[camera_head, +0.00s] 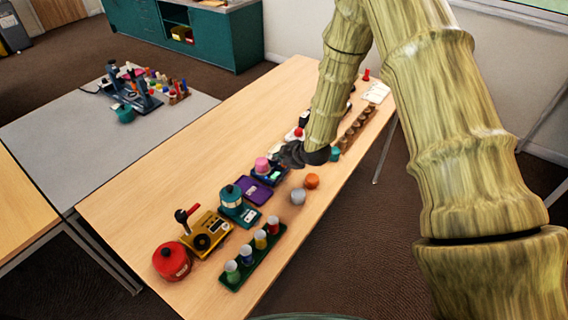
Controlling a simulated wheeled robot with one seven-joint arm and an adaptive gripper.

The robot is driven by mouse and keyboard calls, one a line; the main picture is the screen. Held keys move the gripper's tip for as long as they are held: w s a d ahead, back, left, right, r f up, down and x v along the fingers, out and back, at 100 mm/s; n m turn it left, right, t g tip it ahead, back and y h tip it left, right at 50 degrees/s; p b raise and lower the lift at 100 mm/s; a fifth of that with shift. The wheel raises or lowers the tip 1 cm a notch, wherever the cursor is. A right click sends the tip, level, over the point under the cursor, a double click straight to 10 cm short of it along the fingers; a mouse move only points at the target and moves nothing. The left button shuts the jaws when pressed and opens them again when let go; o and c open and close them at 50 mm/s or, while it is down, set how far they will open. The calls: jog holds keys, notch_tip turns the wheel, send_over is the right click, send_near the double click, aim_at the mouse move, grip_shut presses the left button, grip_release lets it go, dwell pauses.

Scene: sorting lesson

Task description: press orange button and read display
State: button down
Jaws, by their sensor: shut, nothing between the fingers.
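A round orange object (312,181), which may be the orange button, sits on the wooden table (250,115) near its right edge. My dark gripper (289,155) is shut and empty over the middle of the table, up and left of the orange object in the picture and apart from it. A dark blue device (270,180) with a pink knob (262,165) is just below and left of my gripper; a small pale panel shows on it, too small to read. My gripper and arm hide part of the table behind them.
A grey round object (298,197), a purple device (253,190), a teal device (238,212), a yellow device (206,236), a red pot (172,261) and a green rack (252,258) of cups stand nearer. A brown row of items (357,123) stands beyond. The table's left side is clear.

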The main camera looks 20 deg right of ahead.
jog(key=shift+r+p, duration=0.3)
jog(key=shift+r, duration=0.35)
jog(key=shift+r, duration=0.1)
jog(key=shift+r+p, duration=1.45)
jog(key=shift+r, duration=0.95)
